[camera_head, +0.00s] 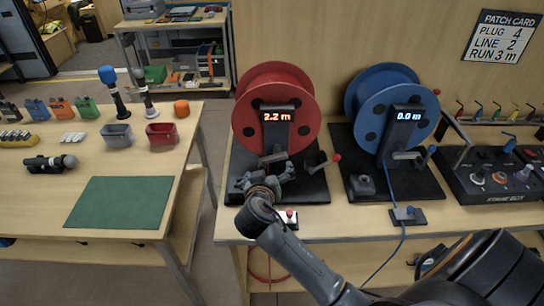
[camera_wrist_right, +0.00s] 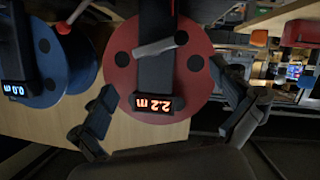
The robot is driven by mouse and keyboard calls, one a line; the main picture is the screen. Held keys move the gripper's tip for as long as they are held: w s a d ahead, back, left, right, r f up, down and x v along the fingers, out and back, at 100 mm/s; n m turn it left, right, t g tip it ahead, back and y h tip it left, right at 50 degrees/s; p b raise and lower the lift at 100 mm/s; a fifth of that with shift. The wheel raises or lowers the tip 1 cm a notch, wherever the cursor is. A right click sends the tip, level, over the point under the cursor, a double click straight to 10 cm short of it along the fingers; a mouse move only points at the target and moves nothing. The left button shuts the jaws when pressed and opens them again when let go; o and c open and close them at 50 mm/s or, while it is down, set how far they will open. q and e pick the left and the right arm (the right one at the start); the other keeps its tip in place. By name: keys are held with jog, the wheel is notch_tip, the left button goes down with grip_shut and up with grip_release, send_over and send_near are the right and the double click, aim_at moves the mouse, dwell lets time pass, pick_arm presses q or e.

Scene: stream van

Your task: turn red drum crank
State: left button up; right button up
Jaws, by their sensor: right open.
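The red drum (camera_head: 249,102) stands upright on a black base on the bench, and its display reads 2.2 m. It also shows upside down in the right wrist view (camera_wrist_right: 122,78). My right gripper (camera_head: 266,177) is open and empty, in front of the drum's stand and left of the crank knob. In the wrist view its fingers (camera_wrist_right: 168,120) are spread apart. My left gripper is not seen.
A blue drum (camera_head: 371,87) reading 0.0 m stands to the right, with a blue cable to a small box. A control box (camera_head: 500,178) is further right. A red-buttoned box (camera_head: 288,217) sits below my gripper. A left table holds a green mat (camera_head: 120,203) and bins.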

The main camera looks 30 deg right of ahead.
aim_at(272, 159)
jog(key=p+x, duration=0.1)
jog(key=x, duration=0.9)
jog(key=shift+w+d+f, duration=0.1)
jog(key=shift+d, duration=0.05)
jog(key=c, duration=1)
jog(key=shift+o, duration=0.2)
jog(key=shift+f+n, duration=0.1)
jog(key=shift+n, duration=0.2)
